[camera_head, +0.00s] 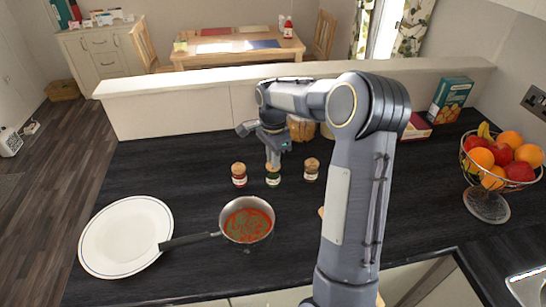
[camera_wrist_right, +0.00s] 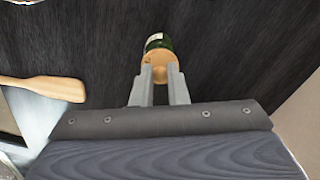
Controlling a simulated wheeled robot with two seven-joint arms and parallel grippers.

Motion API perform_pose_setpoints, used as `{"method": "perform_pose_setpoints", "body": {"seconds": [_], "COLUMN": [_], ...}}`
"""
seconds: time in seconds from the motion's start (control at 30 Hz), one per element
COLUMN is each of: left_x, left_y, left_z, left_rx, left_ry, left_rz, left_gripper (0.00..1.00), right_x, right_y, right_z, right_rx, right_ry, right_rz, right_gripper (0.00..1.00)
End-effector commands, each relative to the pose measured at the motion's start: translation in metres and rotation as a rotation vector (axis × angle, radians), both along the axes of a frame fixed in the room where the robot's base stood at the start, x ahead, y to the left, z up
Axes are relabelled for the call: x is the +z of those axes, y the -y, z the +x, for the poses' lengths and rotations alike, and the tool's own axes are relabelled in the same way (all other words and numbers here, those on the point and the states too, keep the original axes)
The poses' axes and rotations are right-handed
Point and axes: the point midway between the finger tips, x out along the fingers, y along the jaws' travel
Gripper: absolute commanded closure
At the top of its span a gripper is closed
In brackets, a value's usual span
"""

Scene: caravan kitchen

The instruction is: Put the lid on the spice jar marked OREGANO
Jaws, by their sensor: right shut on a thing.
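Three small spice jars stand in a row on the dark counter: a red one (camera_head: 239,180) at left, a green one (camera_head: 273,180) in the middle and a dark one (camera_head: 311,174) at right. Their labels are too small to read. My right gripper (camera_head: 273,160) is over the green jar, pointing down. In the right wrist view its fingers (camera_wrist_right: 162,76) are shut on the knob of a round wooden lid (camera_wrist_right: 158,62), and the green jar (camera_wrist_right: 160,41) shows just beyond it. The lid is at the jar's mouth; I cannot tell whether it is fully seated. My left gripper is out of view.
A saucepan of red sauce (camera_head: 247,222) and a white plate (camera_head: 126,228) are at front left. A wire fruit bowl (camera_head: 486,205) and a blue-green box (camera_head: 450,100) stand at right. A wooden utensil (camera_wrist_right: 45,90) lies left in the wrist view. A raised ledge (camera_head: 200,90) runs behind.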

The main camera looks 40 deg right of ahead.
Motion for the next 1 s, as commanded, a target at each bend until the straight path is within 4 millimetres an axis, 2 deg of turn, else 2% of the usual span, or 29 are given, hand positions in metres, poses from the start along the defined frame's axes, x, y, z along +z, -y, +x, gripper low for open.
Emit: {"method": "perform_pose_setpoints", "body": {"seconds": [0.37,1.0], "left_x": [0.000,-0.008], "left_y": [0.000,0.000], "left_z": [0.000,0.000], "left_rx": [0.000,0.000], "left_ry": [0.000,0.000], "left_rz": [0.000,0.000], "left_gripper": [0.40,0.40], "right_x": [-0.001,-0.013], "right_y": [0.000,0.000], "right_z": [0.000,0.000], "right_rx": [0.000,0.000], "right_ry": [0.000,-0.001], "right_rz": [0.000,0.000], "right_gripper": [1.00,1.00]}}
